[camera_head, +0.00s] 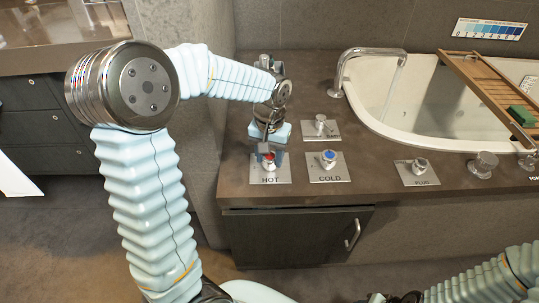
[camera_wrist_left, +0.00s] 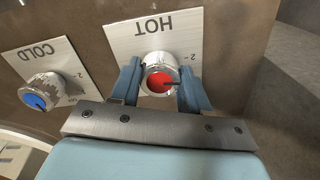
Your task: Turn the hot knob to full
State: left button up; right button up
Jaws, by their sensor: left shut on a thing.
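The hot knob (camera_wrist_left: 159,76) is a silver knob with a red cap and a dark pointer line, on a plate marked HOT (camera_head: 270,180). My left gripper (camera_wrist_left: 160,86) is shut on the hot knob, with one blue finger on each side of it. In the left wrist view the pointer line points to the right. In the head view the left gripper (camera_head: 269,155) comes down onto the knob from above, and a bit of the red cap shows between the fingers. My right gripper is not clearly in view.
The cold knob (camera_head: 329,156) with a blue cap sits just right of the hot knob. Behind it stands another knob (camera_head: 320,122). A PLUG knob (camera_head: 419,166), a white basin (camera_head: 440,100), a chrome faucet (camera_head: 365,53) and a wooden tray (camera_head: 480,80) lie further right.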

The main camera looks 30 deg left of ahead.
aim_at(270, 157)
pick_arm(q)
jog(key=shift+n, duration=0.9)
jog(key=o, duration=1.1)
jog(key=shift+c, duration=0.2)
notch_tip(270, 157, up, 14)
jog(key=p, duration=0.1)
jog(key=shift+f, duration=0.1)
